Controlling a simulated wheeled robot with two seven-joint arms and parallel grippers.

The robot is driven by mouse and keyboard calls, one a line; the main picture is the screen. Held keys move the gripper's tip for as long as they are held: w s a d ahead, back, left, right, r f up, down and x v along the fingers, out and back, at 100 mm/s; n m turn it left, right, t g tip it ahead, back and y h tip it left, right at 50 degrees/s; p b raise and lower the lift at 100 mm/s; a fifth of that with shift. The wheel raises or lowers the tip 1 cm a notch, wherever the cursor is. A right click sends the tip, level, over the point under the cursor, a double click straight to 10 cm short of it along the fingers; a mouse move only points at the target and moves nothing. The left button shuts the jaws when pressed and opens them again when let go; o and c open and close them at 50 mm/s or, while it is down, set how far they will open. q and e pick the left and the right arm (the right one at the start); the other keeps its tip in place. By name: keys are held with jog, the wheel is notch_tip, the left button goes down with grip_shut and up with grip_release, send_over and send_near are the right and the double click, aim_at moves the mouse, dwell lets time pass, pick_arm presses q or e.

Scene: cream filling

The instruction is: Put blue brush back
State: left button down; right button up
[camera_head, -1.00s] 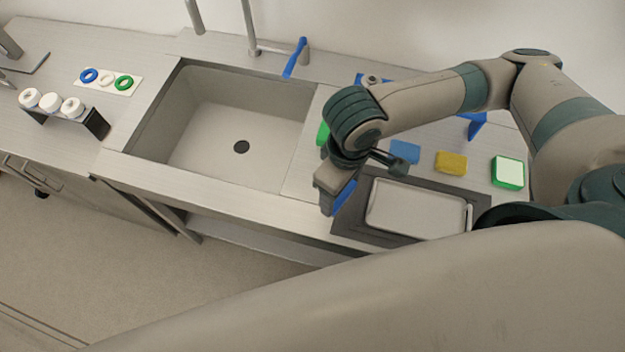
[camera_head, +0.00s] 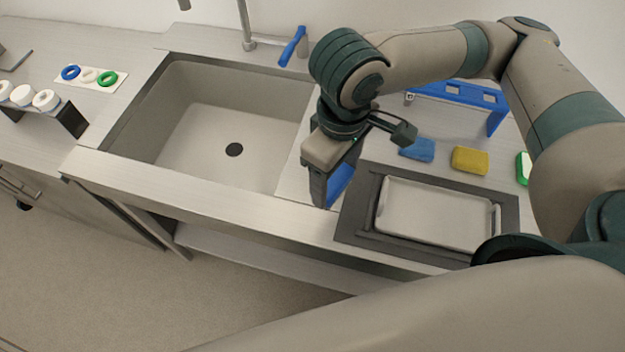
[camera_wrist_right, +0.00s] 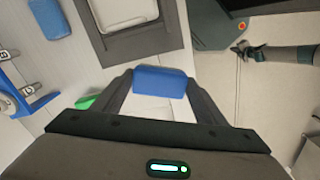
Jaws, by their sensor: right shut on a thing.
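My right gripper (camera_head: 334,190) is shut on the blue brush (camera_head: 341,184), above the counter strip between the sink and the tray. In the right wrist view the blue brush (camera_wrist_right: 163,81) sits between the two fingertips of the gripper (camera_wrist_right: 160,88), with a white part below the blue. A blue rack with openings (camera_head: 470,95) stands at the back of the counter, partly hidden by my right arm. It shows at the left edge of the right wrist view (camera_wrist_right: 12,80). My left gripper is not in view.
The sink (camera_head: 190,135) is empty, left of the gripper. A tray (camera_head: 435,215) lies on a dark mat (camera_head: 360,222) to the right. Behind it are a blue sponge (camera_head: 417,149), a yellow sponge (camera_head: 469,160) and a green-white one (camera_head: 522,168). A blue-handled thing (camera_head: 293,46) stands behind the sink.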

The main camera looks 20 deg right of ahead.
jog(key=shift+w+a+f+b, duration=0.2)
jog(key=shift+w+f+b, duration=0.2)
jog(key=shift+w+f, duration=0.15)
jog(key=shift+w+a+f+b, duration=0.2)
jog(key=shift+w+f+b, duration=0.2)
jog(key=shift+w, duration=0.15)
pick_arm(q)
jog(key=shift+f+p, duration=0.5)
jog(key=shift+p, duration=0.25)
pick_arm(e)
jog(key=w, duration=0.1)
jog(key=w+a+f, duration=0.1)
jog(key=w+f, duration=0.1)
jog(key=w, duration=0.1)
jog(key=shift+w+a+f, duration=0.1)
jog(key=shift+a, duration=0.1)
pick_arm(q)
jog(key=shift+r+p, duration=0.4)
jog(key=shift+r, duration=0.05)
pick_arm(e)
jog(key=shift+f, duration=2)
jog(key=o, duration=1)
jog(key=shift+f, duration=0.1)
